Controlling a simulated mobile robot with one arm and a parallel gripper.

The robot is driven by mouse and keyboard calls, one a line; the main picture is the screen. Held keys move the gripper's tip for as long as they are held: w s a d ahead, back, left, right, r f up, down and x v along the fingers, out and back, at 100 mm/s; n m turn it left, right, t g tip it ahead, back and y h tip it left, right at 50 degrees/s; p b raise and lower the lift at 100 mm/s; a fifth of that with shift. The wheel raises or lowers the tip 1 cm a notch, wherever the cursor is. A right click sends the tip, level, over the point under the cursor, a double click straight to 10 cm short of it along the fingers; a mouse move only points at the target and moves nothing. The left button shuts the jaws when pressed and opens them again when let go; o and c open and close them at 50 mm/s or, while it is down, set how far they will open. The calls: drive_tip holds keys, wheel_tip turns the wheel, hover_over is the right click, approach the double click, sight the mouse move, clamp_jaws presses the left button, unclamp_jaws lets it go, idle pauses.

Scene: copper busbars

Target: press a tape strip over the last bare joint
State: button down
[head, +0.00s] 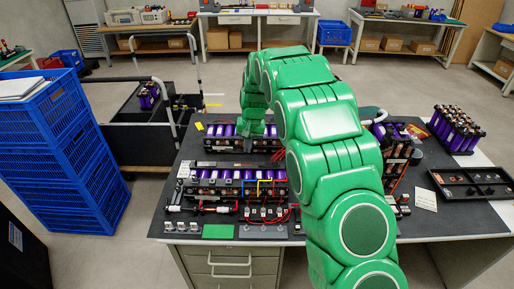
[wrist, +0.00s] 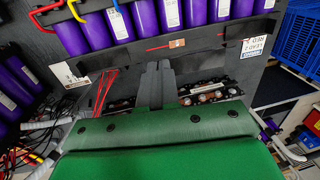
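Two packs of purple cells stand on the dark workbench, a rear pack (head: 225,130) and a front pack (head: 235,176) with coloured wires. In the wrist view a row of purple cells (wrist: 145,18) runs along the top, with a dark bar (wrist: 215,38) below it. A small copper-coloured patch (wrist: 177,43) shows on that bar; I cannot tell whether it is a bare joint. My gripper (wrist: 158,68) points at the bar, just below the patch. Its dark fingers look close together; whether they hold a strip is unclear. My green arm hides part of the bench in the head view.
A green mat (head: 219,231) lies at the bench's front edge, near small white blocks (head: 180,226). A dark parts tray (head: 470,184) and a group of purple cells (head: 455,127) are at right. Blue crates (head: 65,150) stand left of the bench. Loose red wires (wrist: 105,88) lie near my gripper.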

sight(248, 166)
drive_tip(key=shift+f, duration=3.25)
drive_tip(key=shift+f, duration=0.4)
drive_tip(key=c, duration=1.8)
unclamp_jaws()
drive_tip(key=shift+c, duration=0.2)
drive_tip(key=o, duration=0.5)
drive_tip(key=shift+d, duration=0.1)
drive_tip(key=shift+o, duration=0.2)
drive_tip(key=shift+r, duration=0.15)
wheel_tip(248, 166, up, 8)
drive_tip(key=shift+d, duration=0.4)
drive_tip(key=shift+f, duration=0.2)
